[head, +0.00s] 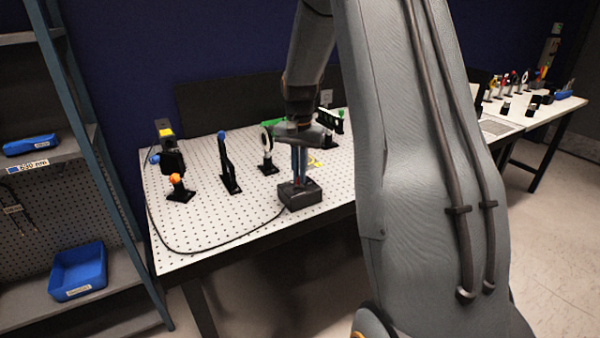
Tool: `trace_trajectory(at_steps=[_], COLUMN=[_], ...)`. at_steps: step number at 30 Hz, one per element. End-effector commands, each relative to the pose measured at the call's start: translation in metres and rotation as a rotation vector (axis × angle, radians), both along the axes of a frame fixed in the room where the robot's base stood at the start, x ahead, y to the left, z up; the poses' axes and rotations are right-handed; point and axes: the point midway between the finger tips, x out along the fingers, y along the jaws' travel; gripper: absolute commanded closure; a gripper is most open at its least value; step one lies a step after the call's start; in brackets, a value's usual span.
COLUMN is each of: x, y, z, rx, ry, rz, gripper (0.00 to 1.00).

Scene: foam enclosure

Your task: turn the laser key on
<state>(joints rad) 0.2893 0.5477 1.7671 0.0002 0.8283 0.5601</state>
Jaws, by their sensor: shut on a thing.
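A small black box (300,196) stands at the front edge of the white perforated table, with a black cable running from it. My gripper (299,178) points straight down onto the top of this box. Its fingers are close together and shut on the laser key at the box's top. The key itself is hidden between the fingertips, so its turn angle cannot be told. A black laser-like unit (171,158) with a yellow label stands at the table's left.
On the table (215,225) stand an orange-topped mount (177,186), a blue-knobbed post (227,165) and a ring mount (267,152). A shelf at left holds a blue bin (78,272). A second table (540,112) with optics is at right. My arm covers the middle right.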

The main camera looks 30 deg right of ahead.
Motion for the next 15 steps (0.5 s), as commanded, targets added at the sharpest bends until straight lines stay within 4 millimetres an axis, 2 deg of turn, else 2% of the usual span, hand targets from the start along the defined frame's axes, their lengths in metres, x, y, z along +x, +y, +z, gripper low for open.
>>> trace_trajectory(at_steps=[15], x=[0.0018], y=[-0.0010], z=[0.0022], rx=[-0.002], ry=[-0.006], rz=[-0.461], gripper=[1.00])
